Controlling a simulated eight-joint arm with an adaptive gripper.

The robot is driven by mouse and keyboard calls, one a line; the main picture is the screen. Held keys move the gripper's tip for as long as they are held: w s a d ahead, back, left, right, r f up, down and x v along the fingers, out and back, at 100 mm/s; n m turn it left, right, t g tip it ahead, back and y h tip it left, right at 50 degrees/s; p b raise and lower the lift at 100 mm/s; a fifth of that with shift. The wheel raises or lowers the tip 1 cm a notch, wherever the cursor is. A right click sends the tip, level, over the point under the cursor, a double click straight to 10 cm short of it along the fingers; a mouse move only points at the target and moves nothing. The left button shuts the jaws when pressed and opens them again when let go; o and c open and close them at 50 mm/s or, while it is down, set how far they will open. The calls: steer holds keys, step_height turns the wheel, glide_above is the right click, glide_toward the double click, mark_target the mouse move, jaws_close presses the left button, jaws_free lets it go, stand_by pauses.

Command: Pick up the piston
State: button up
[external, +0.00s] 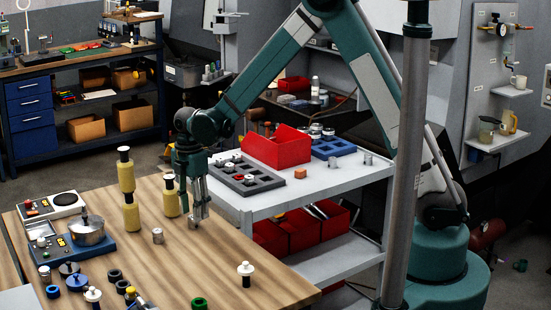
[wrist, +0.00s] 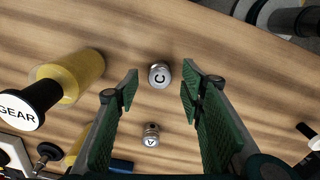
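Two small silver metal cylinders stand on the wooden table; I cannot tell which is the piston. One, marked C (wrist: 159,76), lies between the fingertips of my gripper (wrist: 160,82) in the wrist view, apart from both fingers. The other, marked A (wrist: 151,135), is nearer the lower edge of that view. In the external view, a silver cylinder (external: 158,236) stands on the table left of my gripper (external: 196,222). My gripper is open and points down close above the table, hiding most of the spot beneath it.
Yellow bottles with black caps (external: 131,213) stand just left of my gripper; one lettered GEAR (wrist: 70,80) is near the left finger. A grey cart (external: 300,195) with a red bin (external: 277,150) is behind. A white-and-black knobbed part (external: 246,274) stands at the table front.

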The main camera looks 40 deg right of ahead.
steer(key=shift+f, duration=1.8)
steer(key=shift+c, duration=0.5)
steer(key=c, duration=0.9)
